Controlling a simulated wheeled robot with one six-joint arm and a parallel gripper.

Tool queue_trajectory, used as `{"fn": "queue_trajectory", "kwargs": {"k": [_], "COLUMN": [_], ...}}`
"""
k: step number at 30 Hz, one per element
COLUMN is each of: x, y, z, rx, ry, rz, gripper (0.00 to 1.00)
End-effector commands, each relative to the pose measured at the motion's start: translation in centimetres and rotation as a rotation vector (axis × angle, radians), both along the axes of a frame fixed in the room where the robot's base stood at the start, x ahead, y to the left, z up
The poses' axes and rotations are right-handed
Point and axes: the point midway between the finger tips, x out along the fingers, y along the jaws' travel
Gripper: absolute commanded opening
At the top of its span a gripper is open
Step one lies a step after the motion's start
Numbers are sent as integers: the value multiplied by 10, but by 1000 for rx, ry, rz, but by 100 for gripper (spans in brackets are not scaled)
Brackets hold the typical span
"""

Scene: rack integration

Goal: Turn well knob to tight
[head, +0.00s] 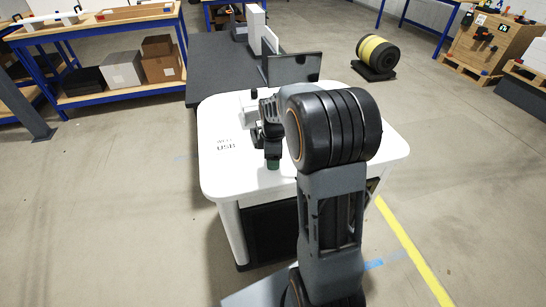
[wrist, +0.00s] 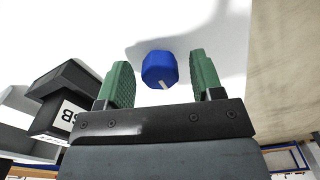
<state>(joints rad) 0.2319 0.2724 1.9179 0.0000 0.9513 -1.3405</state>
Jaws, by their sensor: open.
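In the wrist view, a blue faceted knob (wrist: 159,70) with a pale pointer mark on its lower edge sits on the white surface. My gripper (wrist: 160,75) is open, with one green finger pad on each side of the knob. Gaps show between the knob and both pads, so the fingers appear apart from it. In the head view, my gripper (head: 272,163) points down over the white table (head: 235,180). The knob cannot be made out in the head view. A printed label with "USB" (head: 226,148) is on the tabletop left of my gripper.
In the wrist view, a black box with a "B" label (wrist: 62,105) stands left of my gripper. In the head view, a dark panel (head: 294,68) stands at the table's back edge. The table's front left is clear. A shelf with boxes (head: 122,70) stands at the left.

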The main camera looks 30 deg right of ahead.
Motion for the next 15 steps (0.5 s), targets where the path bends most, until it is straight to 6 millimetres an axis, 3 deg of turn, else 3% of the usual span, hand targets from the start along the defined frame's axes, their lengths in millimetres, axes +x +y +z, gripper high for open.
{"fn": "queue_trajectory", "kwargs": {"k": [3,15], "x": [0,0], "y": [0,0], "z": [0,0], "rx": [0,0], "ry": [0,0], "rz": [0,0], "gripper": [59,21]}}
